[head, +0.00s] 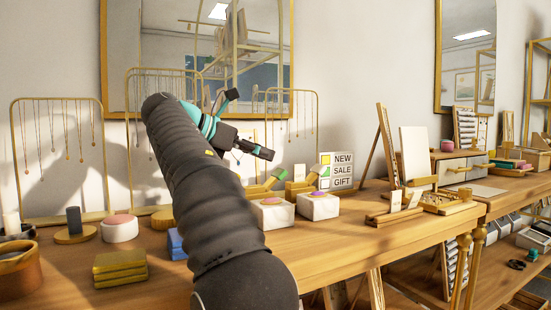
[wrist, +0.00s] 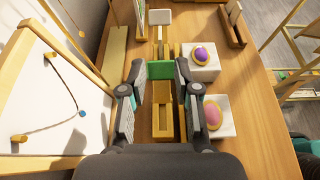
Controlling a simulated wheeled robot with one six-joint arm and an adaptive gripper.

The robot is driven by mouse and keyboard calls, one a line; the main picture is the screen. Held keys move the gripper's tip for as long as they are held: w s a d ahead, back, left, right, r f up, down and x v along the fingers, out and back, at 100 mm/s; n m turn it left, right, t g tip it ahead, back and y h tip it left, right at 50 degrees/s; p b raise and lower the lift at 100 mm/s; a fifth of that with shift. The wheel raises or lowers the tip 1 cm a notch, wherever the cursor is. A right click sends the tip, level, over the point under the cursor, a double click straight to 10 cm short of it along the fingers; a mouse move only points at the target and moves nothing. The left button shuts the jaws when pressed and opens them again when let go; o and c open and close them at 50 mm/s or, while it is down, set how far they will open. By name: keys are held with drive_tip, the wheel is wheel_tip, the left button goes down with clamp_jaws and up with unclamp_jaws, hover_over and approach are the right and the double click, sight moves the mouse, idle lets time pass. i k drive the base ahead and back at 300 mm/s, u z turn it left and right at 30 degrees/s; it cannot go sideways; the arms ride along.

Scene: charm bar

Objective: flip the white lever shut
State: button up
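The white lever (wrist: 160,17) shows in the wrist view at the top centre, a pale pad on a gold mount, beyond my gripper and apart from it. In the head view a small pale piece (head: 299,172), likely the same lever, stands up from a gold base right of the green lever. The green lever (wrist: 160,69), on a gold base (wrist: 162,118), lies between my fingers in the wrist view; it tilts up in the head view (head: 278,174). My gripper (wrist: 160,78) is open, fingers apart on either side of the green pad. Whether they touch it I cannot tell.
White blocks with a purple stone (wrist: 202,54) and a pink stone (wrist: 212,116) stand close right of the levers. A necklace frame (wrist: 55,65) is close on the left. A price sign (head: 342,171) stands behind. Bare tabletop (head: 335,235) lies in front.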

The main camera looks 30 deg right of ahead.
sight(318, 170)
drive_tip(key=k, duration=1)
